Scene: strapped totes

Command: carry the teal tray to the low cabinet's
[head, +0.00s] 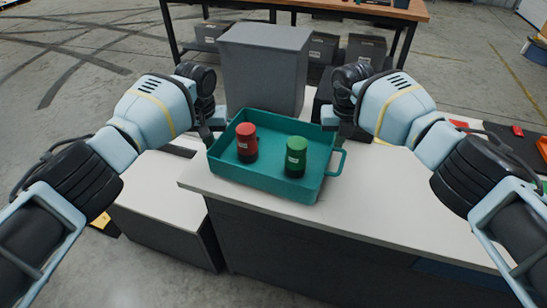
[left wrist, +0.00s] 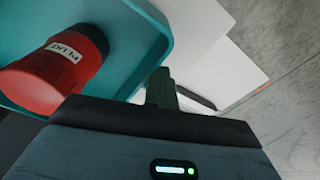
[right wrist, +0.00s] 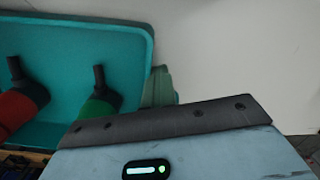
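The teal tray (head: 265,184) sits on the white counter (head: 400,195), near its left end. A red canister (head: 246,143) and a green canister (head: 296,157) stand in it. A looped handle (head: 342,163) shows on its right side. My left gripper (head: 206,135) is at the tray's left wall, and my right gripper (head: 338,128) is by its back right corner, behind the handle. Each wrist view shows finger parts close to the tray's edge, at left (left wrist: 161,88) and right (right wrist: 158,88); their grip is unclear. A lower white-topped cabinet (head: 160,195) stands left of the counter.
A tall grey bin (head: 265,65) stands right behind the tray. A wooden-topped bench (head: 400,9) with dark boxes beneath is further back. Red and dark items (head: 515,130) lie on the right. The counter right of the tray is clear.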

